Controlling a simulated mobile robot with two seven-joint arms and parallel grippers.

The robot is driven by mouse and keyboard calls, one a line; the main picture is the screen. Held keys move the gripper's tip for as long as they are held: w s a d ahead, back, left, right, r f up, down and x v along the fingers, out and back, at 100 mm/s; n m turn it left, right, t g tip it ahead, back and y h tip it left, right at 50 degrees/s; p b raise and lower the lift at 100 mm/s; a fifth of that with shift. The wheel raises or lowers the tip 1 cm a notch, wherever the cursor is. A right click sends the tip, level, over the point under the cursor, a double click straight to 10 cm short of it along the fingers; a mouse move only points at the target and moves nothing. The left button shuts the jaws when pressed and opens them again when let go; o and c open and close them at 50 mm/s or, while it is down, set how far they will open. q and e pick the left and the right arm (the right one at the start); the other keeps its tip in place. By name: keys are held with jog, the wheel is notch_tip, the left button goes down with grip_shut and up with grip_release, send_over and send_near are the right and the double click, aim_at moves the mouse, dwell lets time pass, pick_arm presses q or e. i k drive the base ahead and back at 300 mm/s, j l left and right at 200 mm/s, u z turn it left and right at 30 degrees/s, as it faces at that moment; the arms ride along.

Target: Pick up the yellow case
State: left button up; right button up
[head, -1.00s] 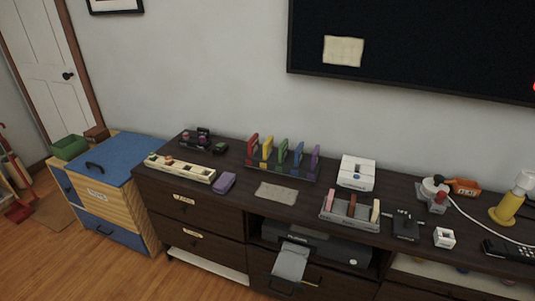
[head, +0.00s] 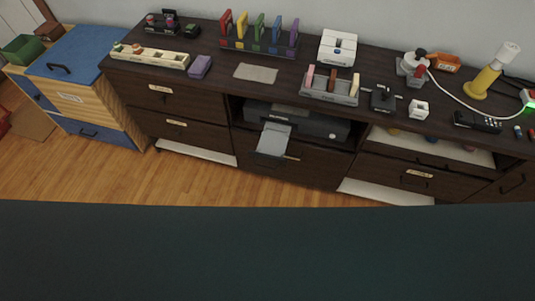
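The yellow case (head: 241,26) stands upright in a dark rack (head: 258,47) at the back of the long dark cabinet, left of the picture's middle. It is between a red case (head: 226,22) on its left and a green case (head: 260,27) on its right. The rack hides its lower edge. Neither of my grippers shows in the head view.
The dark cabinet top (head: 222,78) also bears a purple box (head: 200,67), a cream tray (head: 150,55), a grey holder (head: 330,90) and a yellow lamp (head: 482,83). A printer (head: 300,122) sits below. A dark teal surface (head: 265,250) fills the bottom.

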aim_at(242, 22)
jog(key=j+z, duration=0.1)
jog(key=z, duration=0.6)
jog(key=j+z, duration=0.2)
jog(key=z, duration=0.2)
jog(key=j+z, duration=0.3)
jog(key=j, duration=0.15)
jog(key=j+z, duration=0.35)
jog(key=k+j+z, duration=0.15)
jog(key=j, duration=0.35)
jog(key=j+z, duration=0.15)
jog(key=j, duration=0.3)
jog(key=k+j, duration=0.15)
jog(key=j, duration=0.25)
jog(key=k+j, duration=0.15)
jog(key=j, duration=0.25)
jog(key=k+j+z, duration=0.1)
jog(key=j, duration=0.3)
jog(key=k+j, duration=0.15)
jog(key=j, duration=0.25)
